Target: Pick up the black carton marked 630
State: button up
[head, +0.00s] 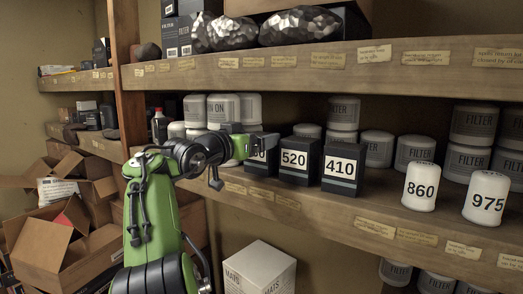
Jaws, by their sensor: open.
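A black carton (260,168) stands on the middle shelf, left of the 520 carton. My gripper covers much of it, and only the end of its white number label shows, so I cannot read the whole number. My gripper (241,161) is open in front of it and over its left side. I cannot tell whether the fingers touch the carton. A black carton marked 520 (295,160) and one marked 410 (341,167) stand to its right, near the shelf's front edge.
White canisters marked 860 (420,187) and 975 (486,198) stand farther right on the middle shelf (400,226). Grey filter cans (343,113) stand behind. The upper shelf (330,58) hangs above my gripper. A white box (260,268) sits below.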

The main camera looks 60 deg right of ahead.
aim_at(262, 134)
jog(key=d, duration=0.2)
jog(key=d+p, duration=0.1)
jog(key=d, duration=0.1)
jog(key=shift+s+d, duration=0.1)
jog(key=shift+s, duration=0.25)
jog(key=shift+a, duration=0.25)
jog(key=shift+c, duration=1.1)
jog(key=c, duration=0.9)
jog(key=shift+r, duration=0.1)
